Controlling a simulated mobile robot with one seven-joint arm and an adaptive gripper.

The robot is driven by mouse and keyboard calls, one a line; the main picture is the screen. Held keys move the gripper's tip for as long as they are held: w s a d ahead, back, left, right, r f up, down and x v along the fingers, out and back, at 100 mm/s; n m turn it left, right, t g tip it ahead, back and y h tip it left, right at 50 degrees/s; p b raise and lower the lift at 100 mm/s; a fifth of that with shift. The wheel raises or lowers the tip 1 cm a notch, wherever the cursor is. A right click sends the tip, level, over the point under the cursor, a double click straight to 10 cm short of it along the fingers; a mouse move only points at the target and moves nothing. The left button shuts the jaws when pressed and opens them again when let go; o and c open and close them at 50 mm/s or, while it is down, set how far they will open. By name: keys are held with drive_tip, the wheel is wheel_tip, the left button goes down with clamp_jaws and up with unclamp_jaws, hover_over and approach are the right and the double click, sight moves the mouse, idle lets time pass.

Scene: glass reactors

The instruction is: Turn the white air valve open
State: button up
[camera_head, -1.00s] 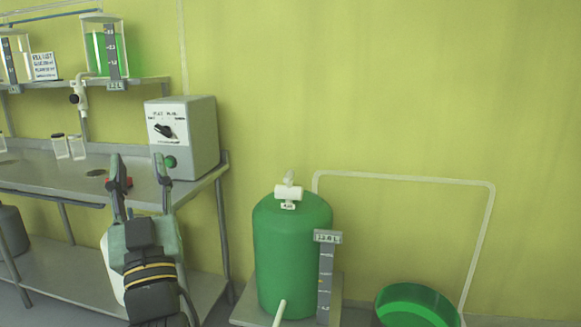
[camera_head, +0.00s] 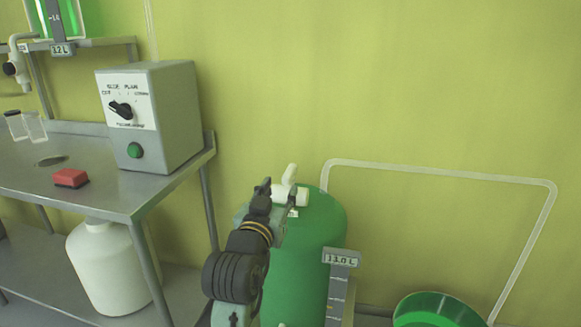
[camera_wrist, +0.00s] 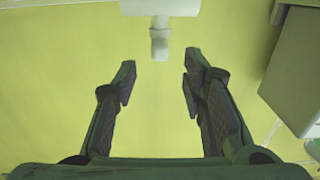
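The white air valve (camera_head: 291,177) sits on top of the green tank (camera_head: 310,258), with its lever sticking up. In the wrist view the white valve (camera_wrist: 160,8) is at the top edge, and its short lever (camera_wrist: 159,42) points down the picture between the fingertips' lines. My gripper (camera_head: 279,190) is at the top of the tank, beside the valve, and partly hides it. In the wrist view my gripper (camera_wrist: 160,62) is open and empty, with a finger on either side of the lever's line. The lever's end is just beyond the fingertips; I cannot tell whether anything touches.
A level gauge reading about 11.0 L (camera_head: 341,257) stands beside the tank. A grey control box (camera_head: 165,115) with a black knob and green button is on the steel bench (camera_head: 110,195) at left, near a red block (camera_head: 71,178). A green basin (camera_head: 440,312) is at lower right.

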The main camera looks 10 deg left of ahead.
sight(294, 164)
drive_tip(key=w+p, duration=0.1)
drive_tip(key=w, duration=0.9)
drive_tip(key=shift+r, duration=0.1)
drive_tip(key=shift+c, duration=0.3)
clamp_jaws()
